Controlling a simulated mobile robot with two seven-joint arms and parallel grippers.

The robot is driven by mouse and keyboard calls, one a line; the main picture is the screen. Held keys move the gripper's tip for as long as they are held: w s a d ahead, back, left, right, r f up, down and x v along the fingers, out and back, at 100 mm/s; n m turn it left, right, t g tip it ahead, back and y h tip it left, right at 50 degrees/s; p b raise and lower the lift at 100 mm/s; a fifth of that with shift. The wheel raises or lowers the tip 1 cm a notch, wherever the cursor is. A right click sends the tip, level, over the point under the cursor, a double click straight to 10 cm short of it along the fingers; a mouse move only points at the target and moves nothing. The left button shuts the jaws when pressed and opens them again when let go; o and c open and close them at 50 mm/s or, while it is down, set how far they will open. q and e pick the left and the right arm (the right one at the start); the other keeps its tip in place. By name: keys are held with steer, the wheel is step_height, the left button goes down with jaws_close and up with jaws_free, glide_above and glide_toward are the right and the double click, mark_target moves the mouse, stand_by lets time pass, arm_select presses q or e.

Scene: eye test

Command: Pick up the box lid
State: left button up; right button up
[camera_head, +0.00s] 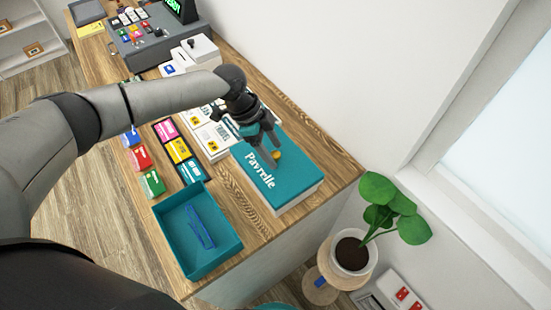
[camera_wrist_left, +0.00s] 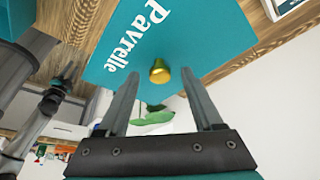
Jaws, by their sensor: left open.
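The box lid (camera_head: 264,178) is teal with white "Pavrelle" lettering and a small gold knob (camera_head: 277,155). It sits flat on a white box (camera_head: 299,199) at the right edge of the counter. The lid (camera_wrist_left: 200,25) and the gold knob (camera_wrist_left: 159,73) also show in the left wrist view. My left gripper (camera_head: 270,146) is over the lid's far part, close to the knob. Its two fingers are open and empty, and in the left wrist view the knob appears between the fingertips. I cannot tell the remaining height gap.
An open teal tray (camera_head: 227,243) with a blue item inside stands at the counter's front. Small coloured boxes (camera_head: 178,150) and white boxes (camera_head: 213,139) stand left of the lid. A cash register (camera_head: 150,40) is at the back. A potted plant (camera_head: 352,255) stands beyond the counter's right end.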

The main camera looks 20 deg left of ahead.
arm_select(q)
steer(key=shift+f, duration=0.25)
jaws_close()
stand_by(0.4)
